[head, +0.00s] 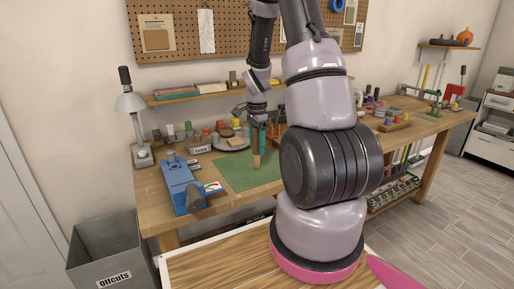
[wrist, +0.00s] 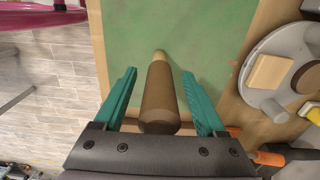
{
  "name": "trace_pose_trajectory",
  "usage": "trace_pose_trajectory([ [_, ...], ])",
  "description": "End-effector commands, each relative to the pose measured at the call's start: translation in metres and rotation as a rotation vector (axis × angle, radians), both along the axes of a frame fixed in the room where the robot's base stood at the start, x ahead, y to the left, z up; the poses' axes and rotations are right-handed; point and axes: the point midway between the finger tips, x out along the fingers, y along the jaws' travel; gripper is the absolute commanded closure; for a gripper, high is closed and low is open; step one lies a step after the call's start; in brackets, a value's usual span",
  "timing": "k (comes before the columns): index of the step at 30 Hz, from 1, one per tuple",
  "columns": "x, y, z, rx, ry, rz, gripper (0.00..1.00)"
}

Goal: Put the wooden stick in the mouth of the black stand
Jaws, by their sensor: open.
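The wooden stick (wrist: 160,92) shows in the wrist view as a brown round bar with a paler far end, over the green mat. It lies between the two teal fingers of my gripper (wrist: 158,73), with a gap on either side. My gripper is open and not closed on it. In the head view the stick (head: 256,161) appears upright below my gripper (head: 259,137), at the mat. I cannot make out the black stand in either view; my arm hides part of the bench.
The green mat (head: 230,172) lies on the wooden bench. A blue vise (head: 180,185) stands to its left, with a lamp (head: 133,110) behind. A round grey tray (wrist: 256,93) with blocks is right of the stick in the wrist view. An offcuts bin (head: 108,255) stands on the floor.

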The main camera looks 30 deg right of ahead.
Motion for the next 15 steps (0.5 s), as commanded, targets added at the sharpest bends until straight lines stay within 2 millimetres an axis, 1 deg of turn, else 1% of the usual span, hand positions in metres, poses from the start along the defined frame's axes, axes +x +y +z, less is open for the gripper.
trace_pose_trajectory([
  [1,-0.0005,-0.0003,-0.0056,0.001,0.002,0.0,0.27],
  [3,-0.0003,-0.0003,-0.0094,0.0,0.001,0.0,0.27],
  [10,0.0001,-0.0002,-0.0102,0.0,-0.001,0.0,0.27],
  [11,0.0001,-0.0002,-0.0102,0.0,-0.001,0.0,0.39],
  [12,0.0,-0.0002,-0.0101,0.0,-0.001,0.0,0.54],
  [14,0.0,-0.0001,-0.0101,0.0,-0.001,0.001,0.77],
  [15,0.0,-0.0001,-0.0101,0.0,-0.001,0.001,0.92],
])
